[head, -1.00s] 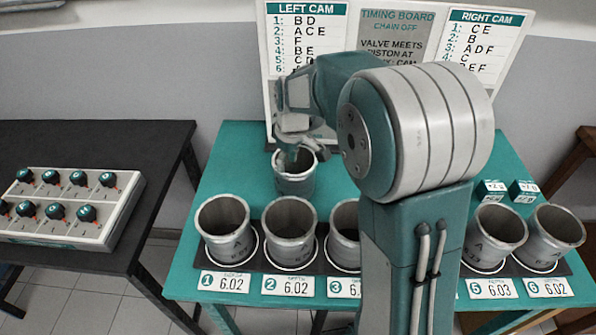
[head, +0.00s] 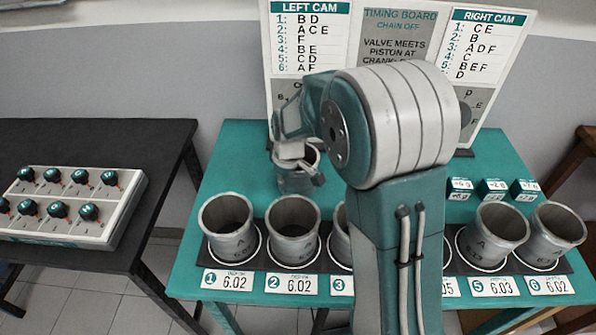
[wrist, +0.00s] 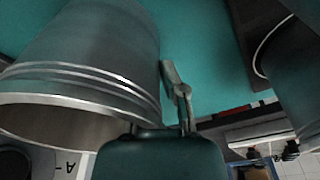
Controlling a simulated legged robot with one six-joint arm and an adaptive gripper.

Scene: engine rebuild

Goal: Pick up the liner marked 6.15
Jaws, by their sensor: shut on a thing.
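A grey metal liner (head: 295,183) stands apart at the back middle of the teal table. My gripper (head: 303,163) is shut on it near its upper rim, with one finger showing at the rim's right side. In the wrist view the liner (wrist: 85,50) fills the upper left, and a gripper finger (wrist: 180,95) lies beside its wall. No 6.15 marking is readable on this liner. I cannot tell whether it touches the table.
Other liners stand in a front row, including those over cards 1 (head: 228,228), 2 (head: 292,228), 5 (head: 495,235) and 6 (head: 553,235). My arm hides the row's middle. Small teal blocks (head: 492,190) sit right. The timing board (head: 400,50) stands behind. A knob panel (head: 70,207) lies left.

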